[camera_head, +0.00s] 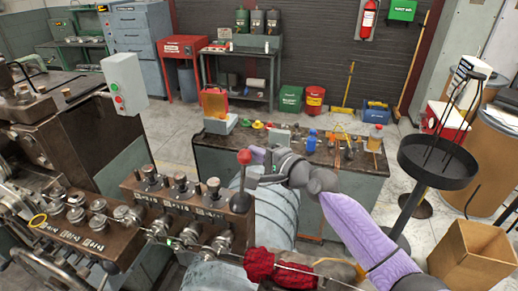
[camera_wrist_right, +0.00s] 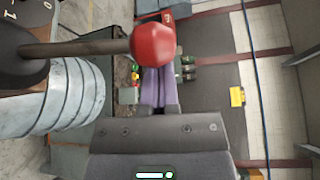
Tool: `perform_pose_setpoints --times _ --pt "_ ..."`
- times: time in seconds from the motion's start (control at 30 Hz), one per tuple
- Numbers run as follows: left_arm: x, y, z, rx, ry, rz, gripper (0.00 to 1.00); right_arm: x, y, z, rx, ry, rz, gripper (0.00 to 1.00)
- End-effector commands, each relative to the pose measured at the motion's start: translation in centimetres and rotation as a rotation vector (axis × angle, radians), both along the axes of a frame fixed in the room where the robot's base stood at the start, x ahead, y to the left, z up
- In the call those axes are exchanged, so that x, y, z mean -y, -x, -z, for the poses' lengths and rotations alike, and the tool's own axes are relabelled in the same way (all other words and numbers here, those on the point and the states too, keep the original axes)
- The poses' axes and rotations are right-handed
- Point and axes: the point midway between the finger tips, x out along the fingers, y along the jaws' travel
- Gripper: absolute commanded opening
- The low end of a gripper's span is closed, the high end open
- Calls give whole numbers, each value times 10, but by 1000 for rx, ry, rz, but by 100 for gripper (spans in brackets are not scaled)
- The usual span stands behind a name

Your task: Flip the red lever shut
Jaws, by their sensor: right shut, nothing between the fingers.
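The red lever has a round red knob (camera_head: 244,157) on a dark shaft. It stands roughly upright above the brown block at the right end of the machine's valve panel (camera_head: 170,203). In the right wrist view the red knob (camera_wrist_right: 153,44) is large and close, with its shaft running left to a dark round pivot. My right gripper (camera_head: 257,154) is just right of the knob. Its purple fingers (camera_wrist_right: 157,88) are shut and empty, and the knob partly overlaps their tips in that view. I cannot tell whether they touch. My left gripper is not in view.
A bench (camera_head: 345,178) with bottles and tools stands behind my right arm. A black round tray stand (camera_head: 437,160) and cardboard box (camera_head: 472,252) are at right. A red cloth (camera_head: 259,264) lies near the front of the machine. Floor is open behind the bench.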

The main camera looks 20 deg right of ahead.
Motion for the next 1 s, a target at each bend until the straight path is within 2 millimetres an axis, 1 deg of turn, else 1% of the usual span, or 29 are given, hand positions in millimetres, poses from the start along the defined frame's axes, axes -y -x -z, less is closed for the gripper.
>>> perform_pose_setpoints --times 0.67,0.87,1.0 --pt "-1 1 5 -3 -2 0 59 -5 8 -5 83 55 0 0" --pt "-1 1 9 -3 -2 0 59 -10 15 -8 142 95 -1 0" --pt "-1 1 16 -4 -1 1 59 -15 22 -10 217 144 -2 0"
